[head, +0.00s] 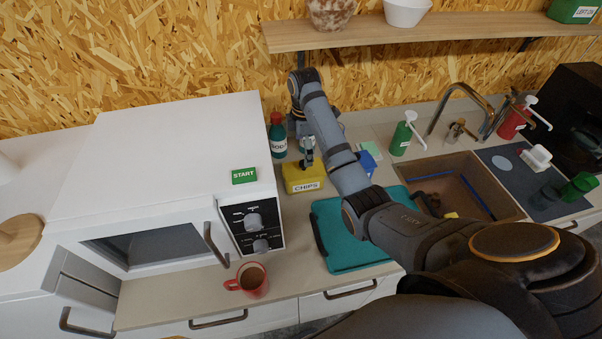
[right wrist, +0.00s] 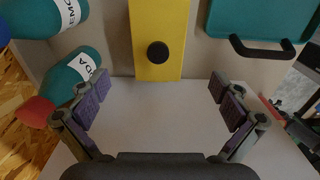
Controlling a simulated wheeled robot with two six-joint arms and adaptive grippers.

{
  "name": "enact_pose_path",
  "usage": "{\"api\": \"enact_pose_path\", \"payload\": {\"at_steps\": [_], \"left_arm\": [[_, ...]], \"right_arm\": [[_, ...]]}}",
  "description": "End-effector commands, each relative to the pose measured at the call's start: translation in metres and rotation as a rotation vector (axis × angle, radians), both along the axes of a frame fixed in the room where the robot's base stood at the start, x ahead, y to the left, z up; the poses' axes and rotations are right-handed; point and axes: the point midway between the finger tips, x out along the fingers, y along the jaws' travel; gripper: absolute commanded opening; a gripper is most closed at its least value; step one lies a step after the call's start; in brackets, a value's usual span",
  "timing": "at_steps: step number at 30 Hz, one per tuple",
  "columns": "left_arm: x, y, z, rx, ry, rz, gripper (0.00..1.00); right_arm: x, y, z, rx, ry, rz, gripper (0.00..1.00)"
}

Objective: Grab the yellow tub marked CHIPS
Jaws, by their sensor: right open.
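The yellow tub marked CHIPS (head: 304,185) stands on the counter just right of the white microwave, its label facing front. In the right wrist view the yellow tub (right wrist: 150,25) shows a round black knob on its lid. My right gripper (head: 308,150) is at the tub, partly hidden by its own arm in the head view. In the right wrist view my right gripper (right wrist: 160,92) is open and empty. Its fingers are spread wider than the tub, which lies ahead and centred between them. My left gripper is not in view.
A teal soda bottle (head: 278,140) stands behind the tub, beside the microwave (head: 150,165). A teal board (head: 350,257) lies right of the tub, with a blue item (head: 368,160) behind it. A red mug (head: 253,280) is in front. A shelf (head: 400,32) hangs above.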

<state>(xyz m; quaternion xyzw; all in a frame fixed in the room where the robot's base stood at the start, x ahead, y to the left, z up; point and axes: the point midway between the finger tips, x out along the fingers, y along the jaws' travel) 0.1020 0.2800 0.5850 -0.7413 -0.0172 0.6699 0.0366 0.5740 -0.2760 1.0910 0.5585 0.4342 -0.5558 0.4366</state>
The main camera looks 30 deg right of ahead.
Motion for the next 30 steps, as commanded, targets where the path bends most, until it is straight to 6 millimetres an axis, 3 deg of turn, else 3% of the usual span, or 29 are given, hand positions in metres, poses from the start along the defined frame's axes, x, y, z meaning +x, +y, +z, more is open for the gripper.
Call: {"api": "enact_pose_path", "payload": {"at_steps": [4,8,13,16,22,26,30], "left_arm": [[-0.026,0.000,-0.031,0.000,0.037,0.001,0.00],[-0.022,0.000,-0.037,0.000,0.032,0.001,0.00],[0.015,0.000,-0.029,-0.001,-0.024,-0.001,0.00],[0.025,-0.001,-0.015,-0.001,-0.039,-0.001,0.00],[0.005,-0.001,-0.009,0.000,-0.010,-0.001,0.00],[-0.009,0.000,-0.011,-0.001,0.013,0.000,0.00],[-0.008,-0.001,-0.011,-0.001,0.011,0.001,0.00]], "right_arm": [[0.000,0.000,-0.031,0.000,0.001,-0.001,1.00],[-0.001,0.000,-0.048,0.001,0.003,-0.001,1.00],[0.000,0.000,-0.051,0.000,0.001,-0.001,1.00],[-0.003,0.000,-0.063,0.001,0.007,-0.001,1.00],[-0.002,0.000,-0.096,0.001,0.003,-0.001,1.00],[-0.001,-0.001,-0.102,0.001,0.000,-0.001,1.00],[-0.001,-0.001,-0.102,0.000,0.000,-0.001,0.99]]}}
